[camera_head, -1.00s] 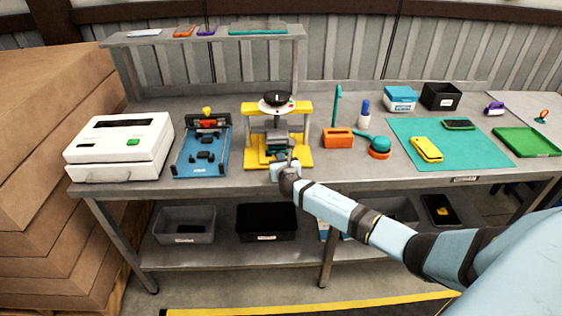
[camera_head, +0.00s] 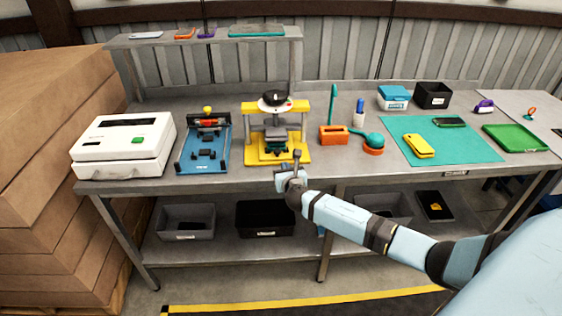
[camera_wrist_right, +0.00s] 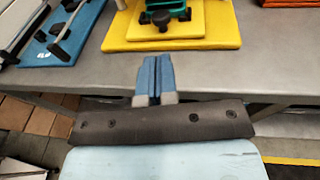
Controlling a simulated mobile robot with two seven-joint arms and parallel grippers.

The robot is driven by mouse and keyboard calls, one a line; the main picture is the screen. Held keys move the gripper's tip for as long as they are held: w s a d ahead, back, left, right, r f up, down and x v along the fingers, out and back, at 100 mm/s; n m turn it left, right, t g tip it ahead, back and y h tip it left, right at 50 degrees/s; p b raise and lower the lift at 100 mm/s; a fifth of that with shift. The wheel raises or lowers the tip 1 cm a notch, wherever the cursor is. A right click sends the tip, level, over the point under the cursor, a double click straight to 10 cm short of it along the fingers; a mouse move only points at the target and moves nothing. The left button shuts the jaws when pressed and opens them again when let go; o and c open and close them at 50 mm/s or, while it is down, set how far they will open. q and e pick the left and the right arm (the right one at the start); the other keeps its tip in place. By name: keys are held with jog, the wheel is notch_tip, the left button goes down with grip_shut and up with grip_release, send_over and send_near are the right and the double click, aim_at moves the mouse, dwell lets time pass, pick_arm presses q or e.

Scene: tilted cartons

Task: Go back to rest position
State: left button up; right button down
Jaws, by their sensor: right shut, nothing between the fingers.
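My right gripper (camera_head: 297,156) is shut and empty, in front of the yellow press (camera_head: 276,130) at the workbench's front edge. In the right wrist view its two blue fingertips (camera_wrist_right: 155,70) are pressed together, with the bench edge behind them and the yellow press base (camera_wrist_right: 170,28) beyond, apart from the fingers. The right arm reaches in from the lower right. My left gripper is not in view.
The workbench (camera_head: 235,178) holds a white machine (camera_head: 123,150), a blue fixture (camera_head: 203,148), an orange block (camera_head: 333,135) and a teal mat (camera_head: 470,148) with phones. Bins stand on the lower shelf. Stacked cartons (camera_head: 45,170) are at the left. Floor in front is free.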

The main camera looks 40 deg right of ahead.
jog(key=v, duration=0.4)
jog(key=shift+s+a+f, duration=0.1)
jog(key=shift+s+f, duration=0.05)
jog(key=shift+s, duration=0.25)
jog(key=s+a+f+m+g+y+p, duration=0.1)
jog(key=s+a+f+m+g+y, duration=0.15)
jog(key=s+a+f+m, duration=0.35)
jog(key=s+a+f+m+g+y+p, duration=0.1)
jog(key=s+a+f+m+y, duration=0.2)
jog(key=s+a+m, duration=0.45)
jog(key=s+a+m+y, duration=0.2)
jog(key=s+a+m, duration=0.3)
jog(key=s+m, duration=0.2)
jog(key=s+a+r+m+y, duration=0.1)
jog(key=s+a+m, duration=0.4)
jog(key=s+m, duration=0.3)
jog(key=shift+s+a+r+y+p, duration=0.2)
jog(key=shift+s+y+p, duration=0.2)
jog(key=shift+s, duration=0.85)
